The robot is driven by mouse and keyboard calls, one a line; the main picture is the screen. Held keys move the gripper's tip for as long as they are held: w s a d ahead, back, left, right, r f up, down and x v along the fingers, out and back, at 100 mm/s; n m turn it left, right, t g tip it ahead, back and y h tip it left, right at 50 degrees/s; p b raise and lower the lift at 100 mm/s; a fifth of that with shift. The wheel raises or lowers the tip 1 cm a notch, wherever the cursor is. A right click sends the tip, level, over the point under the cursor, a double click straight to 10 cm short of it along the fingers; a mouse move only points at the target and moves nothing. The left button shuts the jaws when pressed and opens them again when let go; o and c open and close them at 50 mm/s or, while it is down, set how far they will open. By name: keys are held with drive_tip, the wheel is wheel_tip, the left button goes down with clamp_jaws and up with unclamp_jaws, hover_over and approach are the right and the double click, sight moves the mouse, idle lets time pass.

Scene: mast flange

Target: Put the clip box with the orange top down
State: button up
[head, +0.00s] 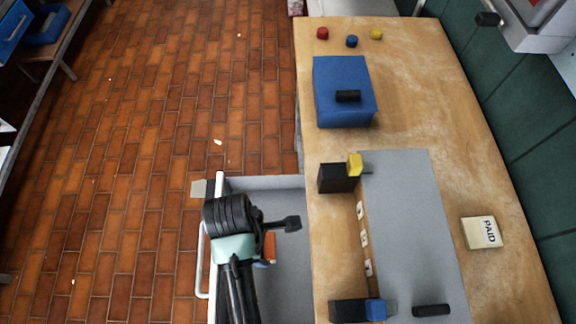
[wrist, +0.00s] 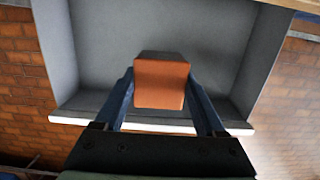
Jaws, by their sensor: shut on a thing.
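The clip box with the orange top (wrist: 160,84) is between the two blue fingers of my gripper (wrist: 159,92), which is shut on it. Its orange face is toward the wrist camera, and a dark part shows at its far edge. In the head view a sliver of the orange top (head: 269,246) shows beside my arm; the rest is hidden. The box is over the open grey drawer (head: 290,285) at the left side of the table. I cannot tell whether it touches the drawer floor.
On the wooden table (head: 400,50) are a blue box (head: 340,78), a grey panel (head: 410,220), black blocks with a yellow piece (head: 355,164) and a blue piece (head: 375,309), and a PAID block (head: 482,232). The drawer's visible floor is bare.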

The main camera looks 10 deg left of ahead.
wheel_tip(320, 180, down, 10)
drive_tip(key=shift+s+r+b, duration=0.1)
drive_tip(key=shift+b, duration=0.4)
drive_tip(key=shift+f, duration=0.2)
drive_tip(key=o, duration=1.5)
drive_tip(key=r, duration=0.4)
drive_tip(key=a+r+p, duration=0.1)
drive_tip(key=r, duration=0.7)
drive_tip(key=shift+s+a+r, duration=0.15)
drive_tip(key=shift+s, duration=0.05)
